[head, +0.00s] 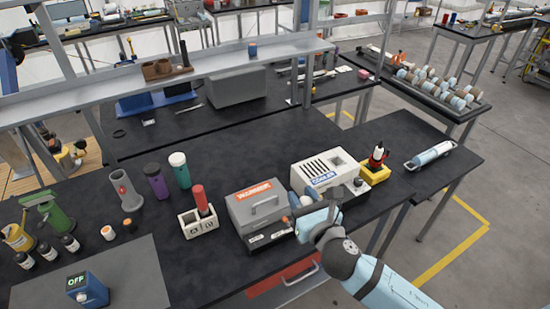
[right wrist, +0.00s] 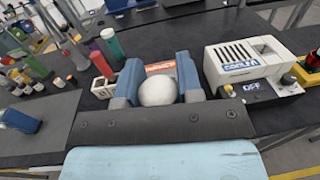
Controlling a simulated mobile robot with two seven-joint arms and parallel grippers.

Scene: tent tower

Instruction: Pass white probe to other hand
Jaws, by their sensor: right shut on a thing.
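My right gripper (head: 298,208) comes in from the lower right over the front table edge, beside the grey warning box. In the right wrist view its two blue fingers (right wrist: 158,85) are shut on the white probe (right wrist: 159,92), which shows only as a white rounded end between them. The rest of the probe is hidden. My left gripper is in neither view.
The grey warning box (head: 256,209) and the white cooler box (head: 324,172) stand close to my right gripper. An overhead shelf (head: 150,82) spans the back. Black tabletop behind the boxes is clear.

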